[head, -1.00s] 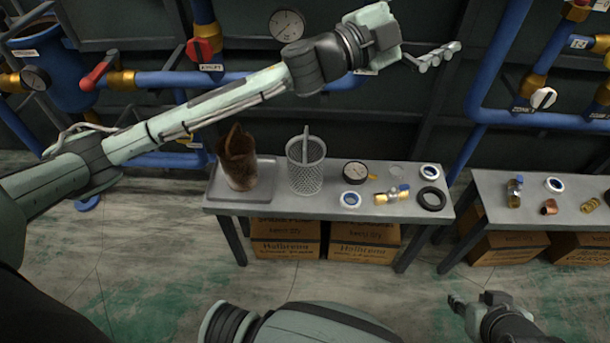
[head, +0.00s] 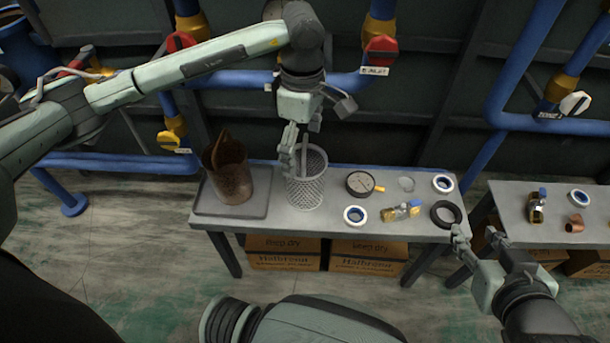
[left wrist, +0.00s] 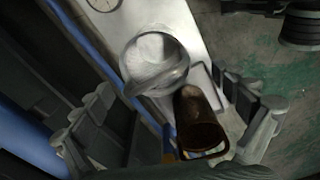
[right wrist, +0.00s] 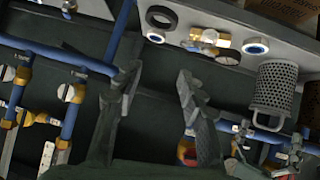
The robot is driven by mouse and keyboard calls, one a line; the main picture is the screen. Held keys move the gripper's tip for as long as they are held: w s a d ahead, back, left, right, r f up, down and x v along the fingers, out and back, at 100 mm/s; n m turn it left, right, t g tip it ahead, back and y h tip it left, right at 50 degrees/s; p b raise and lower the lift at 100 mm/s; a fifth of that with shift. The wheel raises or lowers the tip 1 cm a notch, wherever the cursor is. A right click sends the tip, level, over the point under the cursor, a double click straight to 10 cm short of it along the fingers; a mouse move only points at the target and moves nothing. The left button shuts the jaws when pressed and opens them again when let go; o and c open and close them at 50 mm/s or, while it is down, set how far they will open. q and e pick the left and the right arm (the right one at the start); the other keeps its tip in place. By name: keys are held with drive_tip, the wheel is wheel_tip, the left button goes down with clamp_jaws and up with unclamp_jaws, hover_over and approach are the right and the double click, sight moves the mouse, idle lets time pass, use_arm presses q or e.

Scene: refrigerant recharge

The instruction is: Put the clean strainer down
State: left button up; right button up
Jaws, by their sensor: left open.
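The clean strainer (head: 308,186), a grey mesh basket with an upright handle, stands on the left bench (head: 330,228). It also shows in the left wrist view (left wrist: 150,62) and the right wrist view (right wrist: 275,88). My left gripper (head: 312,138) points down just above it, by the handle. In the left wrist view its fingers are wide apart, with nothing gripped. The brown, dirty strainer (head: 230,172) stands on a grey tray (head: 212,205) left of the clean one. My right gripper (head: 484,246) is open and empty off the bench's right front corner.
Right of the strainer on the bench lie a gauge (head: 359,183), a brass valve (head: 402,211), white-blue rings (head: 355,215) and a black ring (head: 446,214). Blue pipes (head: 240,82) run behind. A second bench (head: 508,206) with small fittings stands right; boxes (head: 368,256) sit below.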

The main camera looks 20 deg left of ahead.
sight(305, 192)
use_arm(q)
wheel_tip(305, 192, down, 6)
drive_tip(key=shift+w+f, duration=0.15)
drive_tip(key=shift+w, duration=0.15)
drive_tip(key=shift+d, duration=0.1)
drive_tip(key=shift+c, duration=0.4)
drive_tip(key=c, duration=1.4)
